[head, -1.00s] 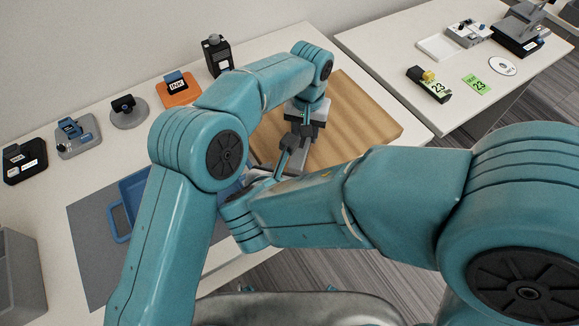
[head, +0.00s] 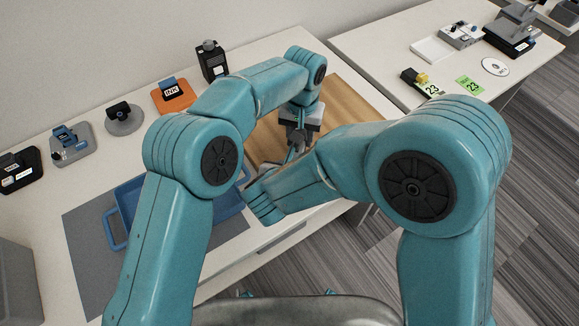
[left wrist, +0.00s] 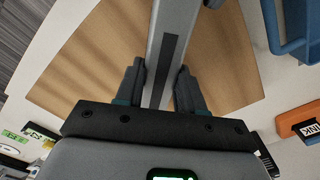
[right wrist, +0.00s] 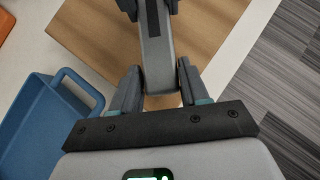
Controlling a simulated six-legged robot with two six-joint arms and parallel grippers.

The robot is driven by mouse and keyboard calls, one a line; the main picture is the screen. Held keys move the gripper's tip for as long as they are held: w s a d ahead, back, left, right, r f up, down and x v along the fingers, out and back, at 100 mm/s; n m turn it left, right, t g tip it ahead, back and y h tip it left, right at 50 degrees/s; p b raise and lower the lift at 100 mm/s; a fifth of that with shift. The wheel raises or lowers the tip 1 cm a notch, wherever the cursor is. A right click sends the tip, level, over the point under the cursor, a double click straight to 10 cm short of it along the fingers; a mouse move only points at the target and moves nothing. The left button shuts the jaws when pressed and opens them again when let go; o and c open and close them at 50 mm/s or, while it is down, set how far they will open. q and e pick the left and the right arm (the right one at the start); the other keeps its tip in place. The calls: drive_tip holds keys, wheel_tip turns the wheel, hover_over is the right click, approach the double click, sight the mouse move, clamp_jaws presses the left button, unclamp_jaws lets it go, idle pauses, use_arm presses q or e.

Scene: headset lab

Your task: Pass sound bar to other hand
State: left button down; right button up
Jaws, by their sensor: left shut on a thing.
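The sound bar is a long grey bar with a dark strip along one face. In the left wrist view the sound bar (left wrist: 172,45) runs between the fingers of my left gripper (left wrist: 160,85), which is shut on it. In the right wrist view the bar's near end (right wrist: 157,65) lies between the fingers of my right gripper (right wrist: 158,88). These fingers stand open, with narrow gaps beside the bar. The left gripper's fingers hold the bar farther along, at the top of that view. In the head view my right arm hides most of the bar and the right gripper.
A wooden board (head: 345,100) lies below the grippers. A blue tray (head: 128,200) stands on a grey mat (head: 85,240) to the left, partly behind my left arm. Several small devices line the back, including an orange INK stand (head: 174,97). A second table (head: 390,45) is at right.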

drive_tip(key=shift+a, duration=0.1)
drive_tip(key=c, duration=0.5)
use_arm(q)
drive_tip(key=c, duration=0.6)
unclamp_jaws()
drive_tip(key=shift+d, duration=0.1)
wheel_tip(320, 180, up, 7)
drive_tip(key=shift+f, duration=0.1)
use_arm(e)
drive_tip(key=shift+s+f, duration=0.1)
use_arm(q)
drive_tip(key=shift+r, duration=0.7)
drive_tip(key=shift+f, duration=0.1)
